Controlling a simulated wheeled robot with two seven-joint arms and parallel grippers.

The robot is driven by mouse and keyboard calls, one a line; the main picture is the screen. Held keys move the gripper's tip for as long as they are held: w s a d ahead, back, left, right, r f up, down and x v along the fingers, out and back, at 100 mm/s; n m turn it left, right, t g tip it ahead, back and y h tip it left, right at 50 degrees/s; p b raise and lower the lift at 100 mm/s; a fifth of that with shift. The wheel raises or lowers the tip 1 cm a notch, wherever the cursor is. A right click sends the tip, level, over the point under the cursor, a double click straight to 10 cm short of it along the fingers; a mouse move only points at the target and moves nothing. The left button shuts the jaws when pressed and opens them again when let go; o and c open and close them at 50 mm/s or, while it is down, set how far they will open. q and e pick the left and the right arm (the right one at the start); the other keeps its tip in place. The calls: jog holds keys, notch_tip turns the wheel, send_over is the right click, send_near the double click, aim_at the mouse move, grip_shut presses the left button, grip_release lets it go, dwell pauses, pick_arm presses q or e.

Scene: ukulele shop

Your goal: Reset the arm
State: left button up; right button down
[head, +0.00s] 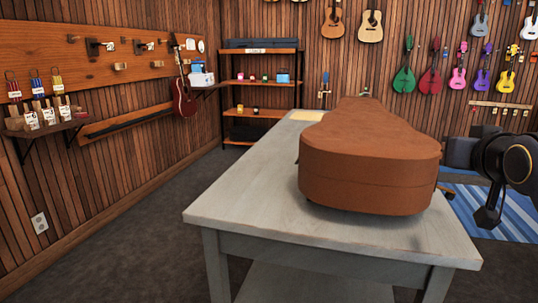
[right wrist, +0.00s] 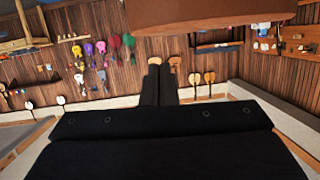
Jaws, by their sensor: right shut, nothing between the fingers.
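My right arm comes in at the right edge of the head view, beside the grey table (head: 240,190) and to the right of the brown instrument case (head: 365,170). My right gripper (right wrist: 160,65) shows in the right wrist view with its two black fingers together and nothing between them. The case lies closed on the table, and part of it shows at the top of the right wrist view (right wrist: 210,14). A gap shows between the arm and the case in the head view. My left gripper is in neither view.
The front left of the tabletop is bare. A blue striped rug (head: 495,212) lies right of the table. A shelf rack (head: 262,82) stands at the back, ukuleles (head: 404,78) hang on the far wall, and a small shelf (head: 45,128) is on the left wall.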

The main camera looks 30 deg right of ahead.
jog(key=w+a+f+n+y, duration=0.2)
jog(key=w+a+f+y, duration=0.2)
jog(key=a+f, duration=0.55)
jog(key=w+a+f+n+y, duration=0.3)
jog(key=w+a+f+y, duration=0.15)
jog(key=a+f, duration=0.5)
jog(key=s+a+f+n+g+y, duration=0.1)
jog(key=s+a+f+g+y, duration=0.15)
jog(key=a+f, duration=0.5)
jog(key=s+a+f+n+g+y, duration=0.2)
jog(key=s+a+f+y, duration=0.15)
jog(key=a+f, duration=0.45)
pick_arm(q)
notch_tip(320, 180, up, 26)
jog(key=p, duration=2.6)
pick_arm(e)
notch_tip(320, 180, up, 27)
jog(key=a, duration=0.1)
jog(key=shift+s+a, duration=0.3)
jog(key=shift+s, duration=0.1)
jog(key=shift+f+g+h, duration=0.15)
jog(key=shift+g+h, duration=0.1)
